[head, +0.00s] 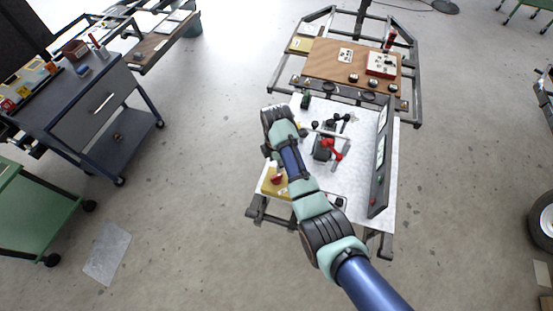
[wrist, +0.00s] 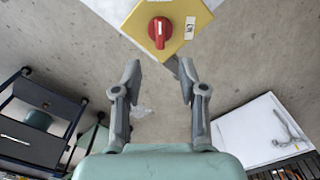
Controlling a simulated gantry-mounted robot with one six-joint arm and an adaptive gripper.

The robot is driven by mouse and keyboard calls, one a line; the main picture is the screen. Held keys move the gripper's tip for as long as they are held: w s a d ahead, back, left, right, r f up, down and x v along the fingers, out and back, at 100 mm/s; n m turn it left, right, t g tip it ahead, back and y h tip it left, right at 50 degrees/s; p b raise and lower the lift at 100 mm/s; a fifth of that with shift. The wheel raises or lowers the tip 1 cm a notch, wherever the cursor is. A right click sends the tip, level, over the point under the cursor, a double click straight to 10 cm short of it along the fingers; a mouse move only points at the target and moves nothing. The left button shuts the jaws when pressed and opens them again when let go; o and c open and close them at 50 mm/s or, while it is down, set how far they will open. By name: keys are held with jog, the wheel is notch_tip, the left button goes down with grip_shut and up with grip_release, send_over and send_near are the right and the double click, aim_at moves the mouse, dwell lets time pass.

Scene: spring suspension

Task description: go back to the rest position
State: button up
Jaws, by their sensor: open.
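My gripper is open and empty in the wrist view (wrist: 157,82), with its two fingers spread apart over the floor. In the head view my arm reaches over the left part of the white work table (head: 352,200); the fingertips are hidden behind the wrist there. A yellow plate with a red rotary knob (wrist: 159,30) lies ahead of the fingers at the top of the wrist view, apart from them. The red knob (head: 277,179) also shows in the head view at the table's left front corner.
A red and black part (head: 328,149) stands mid-table. A dark upright panel (head: 380,160) lines the right side. Behind is a brown board (head: 328,62) with a red and white box (head: 382,64). A grey cart (head: 85,110) stands at left, with open floor between.

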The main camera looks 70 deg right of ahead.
jog(key=shift+r, duration=0.85)
